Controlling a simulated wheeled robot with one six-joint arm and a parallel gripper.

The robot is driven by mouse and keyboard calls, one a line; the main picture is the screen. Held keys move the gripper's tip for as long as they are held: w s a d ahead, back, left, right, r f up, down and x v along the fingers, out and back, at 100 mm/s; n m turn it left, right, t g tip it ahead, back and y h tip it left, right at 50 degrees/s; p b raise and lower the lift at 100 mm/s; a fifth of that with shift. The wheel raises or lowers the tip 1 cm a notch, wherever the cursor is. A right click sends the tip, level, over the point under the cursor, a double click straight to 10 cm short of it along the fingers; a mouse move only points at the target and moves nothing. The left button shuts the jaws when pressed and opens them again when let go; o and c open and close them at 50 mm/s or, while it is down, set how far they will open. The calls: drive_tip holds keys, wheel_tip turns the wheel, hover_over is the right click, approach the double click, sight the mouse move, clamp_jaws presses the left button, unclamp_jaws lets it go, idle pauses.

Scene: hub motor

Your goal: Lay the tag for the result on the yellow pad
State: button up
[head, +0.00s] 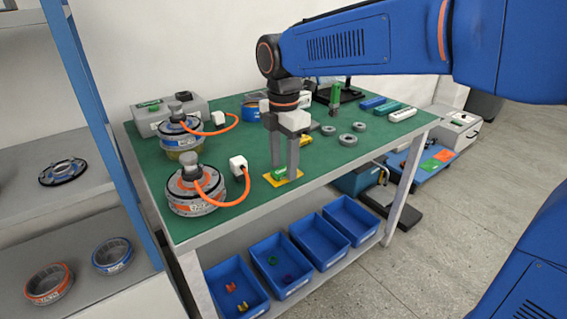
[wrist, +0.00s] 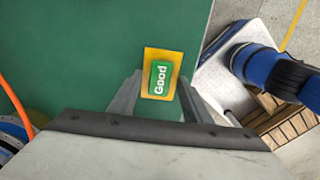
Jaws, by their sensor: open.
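The yellow pad (head: 296,176) lies on the green mat near the table's front edge. A green tag marked "Good" (wrist: 160,79) rests on the yellow pad (wrist: 148,56), inside its outline. In the head view the tag (head: 279,173) shows just beside my fingertips. My gripper (head: 285,170) points down over the pad with its fingers apart. In the wrist view the fingers of my gripper (wrist: 158,96) stand on either side of the pad, with the tag between them and clear of both.
Two hub motors (head: 194,190) with orange cables stand on the left of the green mat (head: 240,205). Grey rings (head: 348,140), a green-handled tool (head: 335,95) and coloured blocks (head: 388,107) lie to the right. Blue bins (head: 235,289) stand on the shelf below.

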sight(284, 170)
wheel_tip(284, 170, up, 12)
idle(0.5)
drive_tip(key=s+d+f+m+t, duration=0.1)
drive_tip(key=s+d+f+m, duration=0.25)
drive_tip(key=d+m, duration=0.4)
drive_tip(key=s+d+f+m+t, duration=0.1)
drive_tip(key=s+d+f+m, duration=0.3)
drive_tip(key=d, duration=0.6)
drive_tip(key=s+d+f+m+t, duration=0.2)
drive_tip(key=s+d+f+m, duration=0.7)
drive_tip(key=s+f+m, duration=0.3)
drive_tip(key=shift+s+d+f+m+t, duration=0.3)
drive_tip(key=shift+s+m+t, duration=0.1)
drive_tip(key=shift+s+m, duration=0.25)
